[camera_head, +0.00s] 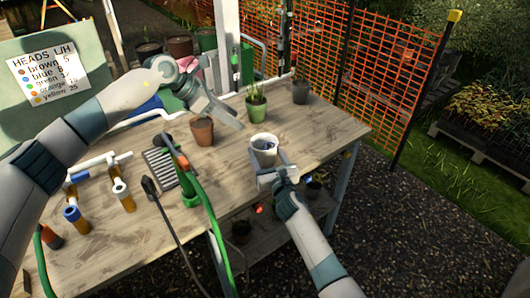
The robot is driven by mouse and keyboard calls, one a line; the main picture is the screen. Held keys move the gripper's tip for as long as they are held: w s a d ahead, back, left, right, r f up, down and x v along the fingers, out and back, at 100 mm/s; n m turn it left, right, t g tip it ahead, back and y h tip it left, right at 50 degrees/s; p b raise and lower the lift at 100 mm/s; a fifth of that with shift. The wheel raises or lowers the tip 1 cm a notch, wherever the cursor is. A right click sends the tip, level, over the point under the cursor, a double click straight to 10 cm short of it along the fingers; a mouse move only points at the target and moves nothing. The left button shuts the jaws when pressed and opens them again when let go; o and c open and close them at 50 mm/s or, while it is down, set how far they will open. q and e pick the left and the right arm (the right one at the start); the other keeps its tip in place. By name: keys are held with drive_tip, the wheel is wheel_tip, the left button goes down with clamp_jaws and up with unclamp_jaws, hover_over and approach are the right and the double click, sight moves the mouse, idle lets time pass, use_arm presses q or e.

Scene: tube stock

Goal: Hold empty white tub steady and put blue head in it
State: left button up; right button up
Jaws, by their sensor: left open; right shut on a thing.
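The white tub (265,157) stands upright near the front right edge of the table. My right gripper (272,174) is shut on its near side. The tub's inside looks shaded and bluish, and I cannot make out what is in it. My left gripper (223,112) is open, above the table and left of the tub, near a brown pot. No blue head can be picked out for certain. A fitting with a blue ring (72,214) lies at the table's left, and a small blue spot (308,180) shows below the table's front edge.
A brown pot (202,132), a potted plant (256,105) and a dark pot (300,91) stand behind. A green hose (211,215) and a dark cable cross the table's front. A sign (47,72) lists head colours.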

idle(0.3)
drive_tip(key=o, duration=1.1)
drive_tip(key=shift+o, duration=0.2)
drive_tip(key=shift+s, duration=0.1)
drive_tip(key=v, duration=1.1)
drive_tip(key=shift+s, duration=0.35)
drive_tip(key=shift+d, duration=0.15)
